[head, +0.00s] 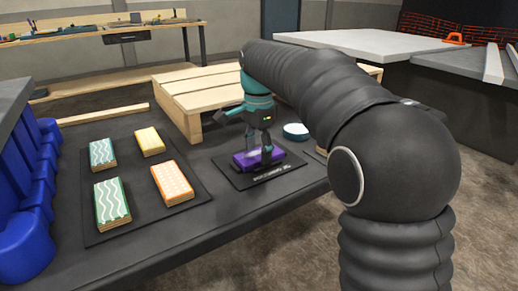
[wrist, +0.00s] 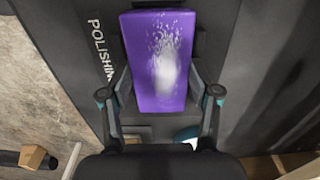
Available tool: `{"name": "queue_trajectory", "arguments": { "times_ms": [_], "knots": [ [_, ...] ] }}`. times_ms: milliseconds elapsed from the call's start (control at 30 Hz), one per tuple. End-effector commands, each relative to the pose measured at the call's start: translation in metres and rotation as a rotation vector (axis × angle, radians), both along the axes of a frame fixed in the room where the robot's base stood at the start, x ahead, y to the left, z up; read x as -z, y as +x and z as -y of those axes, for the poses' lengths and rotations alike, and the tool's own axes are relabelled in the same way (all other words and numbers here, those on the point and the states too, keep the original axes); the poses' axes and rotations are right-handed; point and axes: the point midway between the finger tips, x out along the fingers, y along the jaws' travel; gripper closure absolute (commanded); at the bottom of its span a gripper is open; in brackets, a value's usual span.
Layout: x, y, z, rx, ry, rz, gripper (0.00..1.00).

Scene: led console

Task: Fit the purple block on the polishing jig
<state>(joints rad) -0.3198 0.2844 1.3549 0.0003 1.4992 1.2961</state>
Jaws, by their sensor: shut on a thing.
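The purple block (head: 246,163) is at the black polishing plate (head: 286,173), which has white lettering along its front edge. In the wrist view the purple block (wrist: 140,35) has a speckled white patch on its top face. My gripper (head: 262,152) points down over it, and in the wrist view its two fingers (wrist: 160,80) press against the block's left and right sides. The word POLISHING shows on the plate (wrist: 93,75) to the left of the block. The block's underside is hidden, so I cannot tell whether it is seated on the jig or just above it.
Four patterned blocks, including a green one (head: 112,202) and an orange one (head: 172,183), lie on a dark mat (head: 135,218) to the left. Blue bins (head: 28,235) line the left edge. A wooden pallet (head: 200,95) stands behind; a round white-topped item (head: 296,131) is close by on the right.

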Motion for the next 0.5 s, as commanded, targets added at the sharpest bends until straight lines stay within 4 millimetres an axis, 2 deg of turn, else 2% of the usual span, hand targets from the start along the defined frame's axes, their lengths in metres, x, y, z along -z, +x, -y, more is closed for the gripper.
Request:
{"name": "queue_trajectory", "arguments": {
  "times_ms": [267,300,400,500],
  "knots": [
    [0.0006,0.0000,0.0000,0.000,0.000,0.000,0.79],
    [0.0006,0.0000,0.0000,0.000,0.000,0.000,0.33],
    [0.0006,0.0000,0.0000,0.000,0.000,0.000,0.09],
    [0.0006,0.0000,0.0000,0.000,0.000,0.000,0.09]
  ]
}}
